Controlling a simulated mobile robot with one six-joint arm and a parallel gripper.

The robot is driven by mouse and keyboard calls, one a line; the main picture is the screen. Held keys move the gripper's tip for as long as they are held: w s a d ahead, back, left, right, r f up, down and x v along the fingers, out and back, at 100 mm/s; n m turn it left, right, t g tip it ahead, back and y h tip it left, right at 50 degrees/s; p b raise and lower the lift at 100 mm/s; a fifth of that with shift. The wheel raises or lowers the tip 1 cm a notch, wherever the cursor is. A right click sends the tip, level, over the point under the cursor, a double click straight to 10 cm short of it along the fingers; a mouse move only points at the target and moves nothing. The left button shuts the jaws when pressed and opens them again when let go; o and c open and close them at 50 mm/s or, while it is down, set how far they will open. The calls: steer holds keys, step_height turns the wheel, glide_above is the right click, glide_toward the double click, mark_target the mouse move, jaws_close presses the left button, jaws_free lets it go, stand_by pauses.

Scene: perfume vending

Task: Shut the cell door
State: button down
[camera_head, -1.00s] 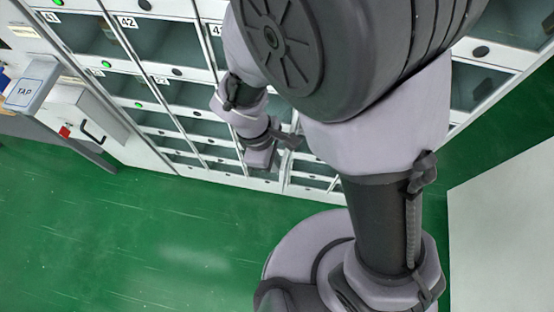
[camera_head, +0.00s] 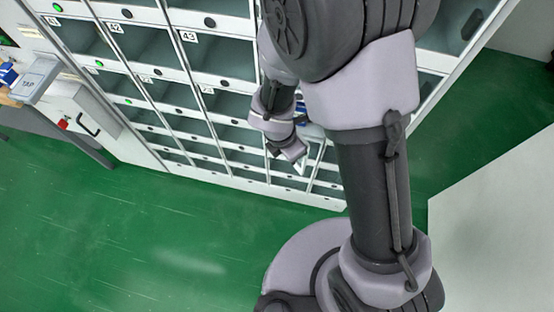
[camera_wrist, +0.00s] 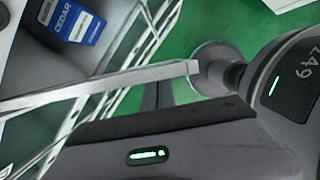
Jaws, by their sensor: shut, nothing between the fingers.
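My gripper (camera_head: 291,150) is in front of the right-hand columns of the cell wall in the head view, pointing down; its fingers are small there, shut and empty. In the wrist view an open cell holds a blue and white box (camera_wrist: 78,22) marked CEDAR. A long pale bar (camera_wrist: 130,80) crosses that view below the box and looks like the edge of the open cell door. A pale sliver close to the gripper in the head view may be the same door. I cannot tell whether the gripper touches it. My arm hides part of the cells there.
The cell wall (camera_head: 186,87) has rows of numbered cells, 42 and 43 among them. A payment stand marked TAP (camera_head: 34,82) is at the left. Green floor (camera_head: 120,220) is open in front. A white surface (camera_head: 495,240) lies at the right.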

steer(key=w+d+n+t+y+p, duration=0.1)
steer(key=w+d+n, duration=0.4)
steer(key=shift+w+d, duration=0.2)
steer(key=shift+d, duration=0.05)
stand_by(0.3)
stand_by(0.4)
